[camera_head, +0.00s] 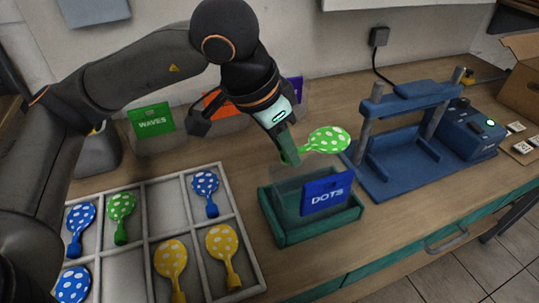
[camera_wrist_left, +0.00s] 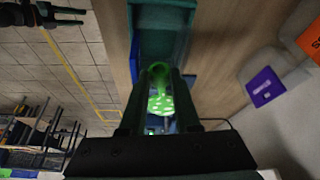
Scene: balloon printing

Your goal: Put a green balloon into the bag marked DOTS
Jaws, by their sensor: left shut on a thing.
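My left gripper (camera_head: 288,153) is shut on the stem of a green balloon with white dots (camera_head: 328,139). The balloon is tilted, its head pointing right, above the back of the clear bag with the blue DOTS label (camera_head: 326,194). The bag stands in a green holder (camera_head: 285,236). In the left wrist view the balloon (camera_wrist_left: 160,103) shows between the two fingers (camera_wrist_left: 160,80). Another green dotted balloon (camera_head: 121,206) lies in the white sorting tray. A dark two-pronged shape at the upper left of the wrist view may be my right gripper (camera_wrist_left: 58,16); its opening is unclear.
The white divided tray (camera_head: 242,232) holds several blue and yellow dotted balloons. The green WAVES bag (camera_head: 152,120), an orange-labelled bag and a purple-labelled bag stand along the wall. A blue press (camera_head: 377,185) stands right of the DOTS bag. A cardboard box is at the far right.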

